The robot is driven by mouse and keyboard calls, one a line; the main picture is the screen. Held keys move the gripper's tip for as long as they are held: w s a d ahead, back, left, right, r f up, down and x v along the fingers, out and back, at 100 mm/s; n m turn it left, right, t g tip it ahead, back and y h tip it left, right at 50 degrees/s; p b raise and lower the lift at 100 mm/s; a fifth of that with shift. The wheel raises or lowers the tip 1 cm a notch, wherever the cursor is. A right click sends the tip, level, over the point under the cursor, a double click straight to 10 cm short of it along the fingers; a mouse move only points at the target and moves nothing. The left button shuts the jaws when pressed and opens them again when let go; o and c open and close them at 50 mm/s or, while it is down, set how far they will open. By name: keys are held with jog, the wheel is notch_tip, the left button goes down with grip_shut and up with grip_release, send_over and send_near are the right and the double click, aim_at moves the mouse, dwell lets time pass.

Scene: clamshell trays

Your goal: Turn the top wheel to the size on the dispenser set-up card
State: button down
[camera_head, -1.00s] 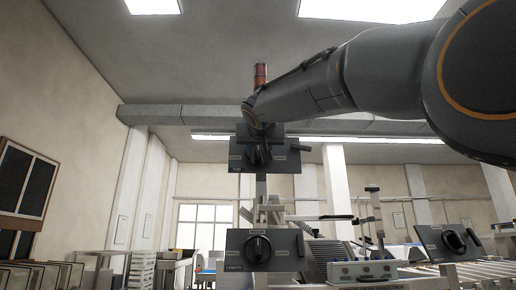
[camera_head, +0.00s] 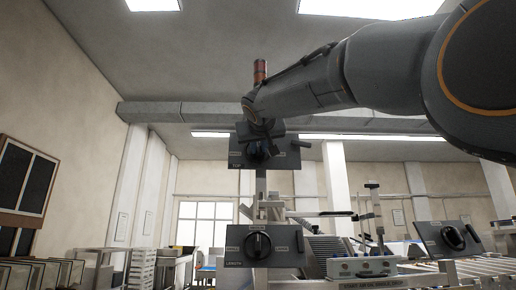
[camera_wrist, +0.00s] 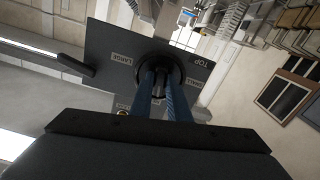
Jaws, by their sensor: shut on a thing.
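The top wheel (camera_wrist: 161,68) is a round dark knob on a dark panel (camera_wrist: 104,44) marked TOP. In the wrist view, labels that look like LARGE and SMALL flank the wheel; another label is partly hidden by my gripper. My gripper (camera_wrist: 160,94) is shut on the wheel, its two bluish fingers on either side of the grip. In the head view, my gripper (camera_head: 260,150) is at the upper panel (camera_head: 288,160), hiding much of the wheel. The pointer's setting is unclear. I cannot make out a readable set-up card.
Below stands a second panel (camera_head: 236,246) marked LENGTH, with its own knob (camera_head: 258,245) upright. A third panel with a knob (camera_head: 453,237) is at the right. A grey control box (camera_head: 360,266) and machine parts stand between them. A dark handle (camera_wrist: 76,64) sticks out beside the top panel.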

jog(key=n, duration=0.4)
jog(key=n+p, duration=0.1)
jog(key=n, duration=0.3)
jog(key=shift+r, duration=0.15)
jog(key=n+p, duration=0.1)
jog(key=n, duration=0.2)
jog(key=shift+d+n, duration=0.1)
jog(key=shift+n, duration=0.3)
jog(key=shift+n+p, duration=0.8)
jog(key=shift+n, duration=1)
jog(key=c, duration=1.7)
grip_release()
jog(key=shift+s, duration=0.1)
